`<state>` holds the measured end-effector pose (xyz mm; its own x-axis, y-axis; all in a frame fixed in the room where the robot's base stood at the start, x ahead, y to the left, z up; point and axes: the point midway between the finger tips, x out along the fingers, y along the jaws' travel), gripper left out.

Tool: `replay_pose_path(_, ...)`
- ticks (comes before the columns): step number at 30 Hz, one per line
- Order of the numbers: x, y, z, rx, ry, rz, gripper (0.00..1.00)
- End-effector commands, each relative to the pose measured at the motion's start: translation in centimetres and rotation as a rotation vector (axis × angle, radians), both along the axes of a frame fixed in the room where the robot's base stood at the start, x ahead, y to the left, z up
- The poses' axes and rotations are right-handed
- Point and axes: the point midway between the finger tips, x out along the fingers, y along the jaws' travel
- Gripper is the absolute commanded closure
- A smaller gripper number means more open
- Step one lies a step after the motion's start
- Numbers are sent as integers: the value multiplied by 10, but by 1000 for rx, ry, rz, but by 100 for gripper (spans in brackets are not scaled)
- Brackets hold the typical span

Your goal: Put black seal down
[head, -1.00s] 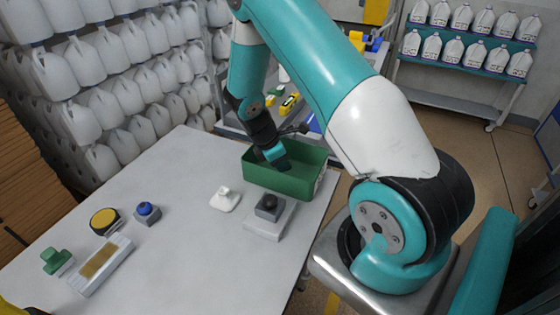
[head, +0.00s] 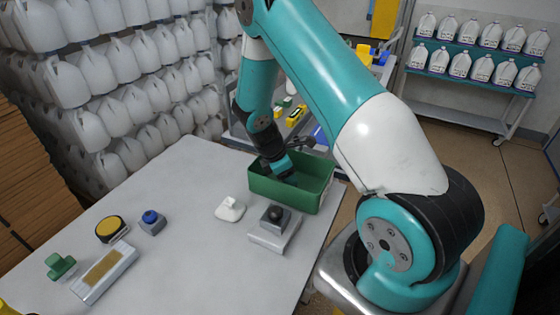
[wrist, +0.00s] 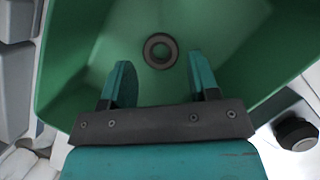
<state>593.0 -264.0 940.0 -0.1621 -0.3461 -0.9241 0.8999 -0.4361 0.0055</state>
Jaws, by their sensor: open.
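The black seal (wrist: 160,51) is a small dark ring lying on the floor of the green bin in the wrist view. It is ahead of my fingertips and apart from them. The green bin (head: 302,203) stands at the table's right rear corner in the head view; its floor and walls fill most of the wrist view (wrist: 85,40). My gripper (wrist: 160,80) is open and empty, its two teal fingers spread over the bin. In the head view my gripper (head: 285,172) is at the bin's opening, and the seal is hidden there.
A grey block with a black knob (head: 275,216) stands on a pale base in front of the bin. A white knobbed piece (head: 230,209) is beside it. Yellow, blue and green items stand at the table's left. The table's middle (head: 165,190) is clear.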

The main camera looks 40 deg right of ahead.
Motion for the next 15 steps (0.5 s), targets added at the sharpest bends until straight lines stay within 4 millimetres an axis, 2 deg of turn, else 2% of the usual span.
replay_pose_path(2, 0, 5, 8, 3, 6, 3, 45)
replay_pose_path(9, 11, 23, 61, -1, 1, 4, 45)
replay_pose_path(15, 17, 36, 98, 0, 1, 3, 45)
